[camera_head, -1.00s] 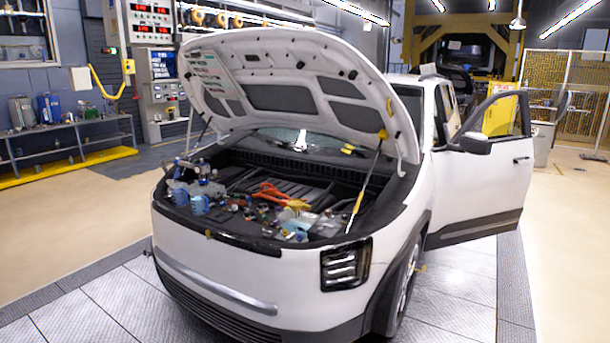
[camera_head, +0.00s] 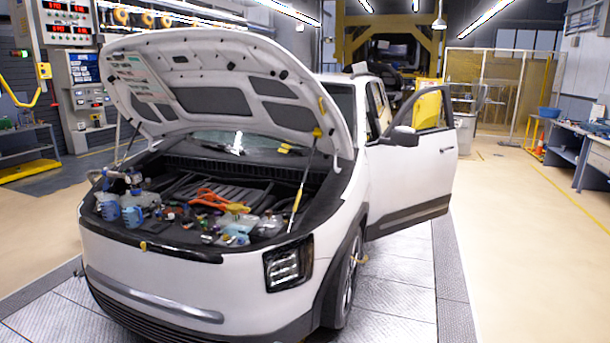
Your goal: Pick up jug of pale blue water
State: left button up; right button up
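No jug can be told for sure in this view. Two small blue containers (camera_head: 120,212) stand at the left front of the open engine bay of a white car (camera_head: 190,275). A pale bluish, clear item (camera_head: 238,232) lies at the front middle of the bay; it is too small to tell what it is. Neither of my grippers is in view.
The car's door (camera_head: 425,160) stands open. A workbench (camera_head: 572,150) with a blue bowl (camera_head: 549,113) is at the right. Floor between car and bench is clear.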

aim_at(130, 211)
jog(key=i+u, duration=0.25)
jog(key=i, duration=0.25)
jog(key=i+l+u, duration=0.2)
jog(key=l, duration=0.2)
jog(key=i+l+u, duration=0.2)
jog(key=l, duration=0.15)
jog(key=k+l+u, duration=0.1)
jog(key=l, duration=0.15)
jog(key=k+l+u, duration=0.1)
jog(key=l+z, duration=0.1)
jog(key=z, duration=0.15)
jog(key=i+j+z, duration=0.1)
jog(key=j+z, duration=1)
jog(key=j, duration=1.75)
